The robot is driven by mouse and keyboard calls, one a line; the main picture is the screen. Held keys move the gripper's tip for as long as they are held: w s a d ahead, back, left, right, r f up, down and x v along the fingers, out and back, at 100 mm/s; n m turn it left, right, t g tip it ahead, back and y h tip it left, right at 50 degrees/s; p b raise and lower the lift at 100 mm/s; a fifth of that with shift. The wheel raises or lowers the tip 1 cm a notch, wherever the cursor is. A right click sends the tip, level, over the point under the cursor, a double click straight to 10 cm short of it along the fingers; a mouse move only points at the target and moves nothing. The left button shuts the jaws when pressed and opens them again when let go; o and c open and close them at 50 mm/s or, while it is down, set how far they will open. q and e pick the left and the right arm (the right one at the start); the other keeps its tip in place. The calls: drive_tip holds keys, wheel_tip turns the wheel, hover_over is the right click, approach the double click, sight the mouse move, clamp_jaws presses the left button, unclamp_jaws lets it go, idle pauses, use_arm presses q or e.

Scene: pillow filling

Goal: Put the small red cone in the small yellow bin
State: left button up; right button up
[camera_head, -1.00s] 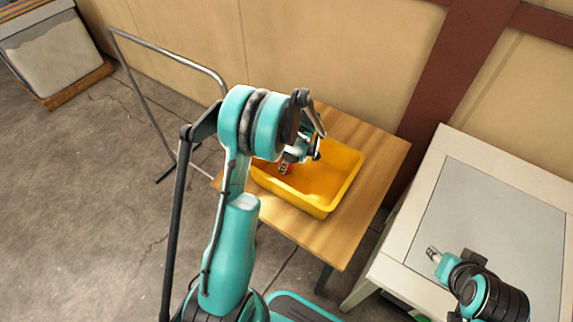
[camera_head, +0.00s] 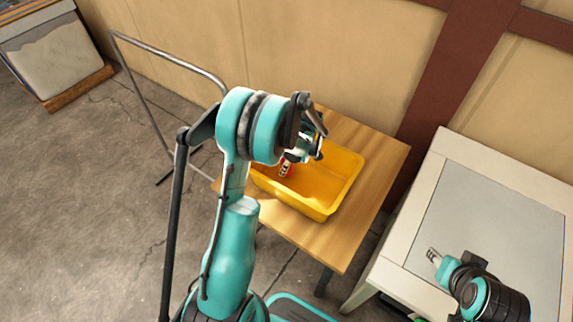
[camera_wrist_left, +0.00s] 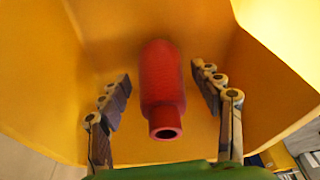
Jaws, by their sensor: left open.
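The small red cone (camera_wrist_left: 162,85) is inside the yellow bin (camera_wrist_left: 100,30) in the left wrist view. It looks like a rounded red body with a narrower hollow end facing the camera. My left gripper (camera_wrist_left: 165,105) is open, with one finger on each side of the cone and a gap to both. In the head view the left gripper (camera_head: 286,170) reaches down into the yellow bin (camera_head: 320,211), and its wrist and fingers mostly hide the cone. My right gripper (camera_head: 432,254) is over the white table, far from the bin; its opening is too small to judge.
The bin stands on a wooden table (camera_head: 365,215). A white table with a grey top (camera_head: 490,225) stands to the right. A metal rail frame (camera_head: 170,52) stands behind on the left. The wooden table's right side is clear.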

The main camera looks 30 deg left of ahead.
use_arm(q)
drive_tip(key=s+d+r+m+t+p, duration=0.1)
drive_tip(key=s+d+r+m, duration=0.2)
drive_tip(key=r, duration=0.4)
drive_tip(key=s+d+r+m+t+h+p, duration=0.1)
drive_tip(key=s+d+r+m, duration=0.15)
drive_tip(key=r, duration=0.45)
drive_tip(key=s+d+r+m+t, duration=0.1)
drive_tip(key=s+d+r+m, duration=0.15)
drive_tip(key=r, duration=0.45)
drive_tip(key=s+d+r+m+t+h, duration=0.1)
drive_tip(key=s+d+m+t+h, duration=0.1)
drive_tip(key=s+d+m+t, duration=0.2)
drive_tip(key=s+d+m, duration=0.3)
drive_tip(key=s+m, duration=0.4)
drive_tip(key=shift+r+m+t, duration=0.3)
drive_tip(key=shift+r, duration=0.1)
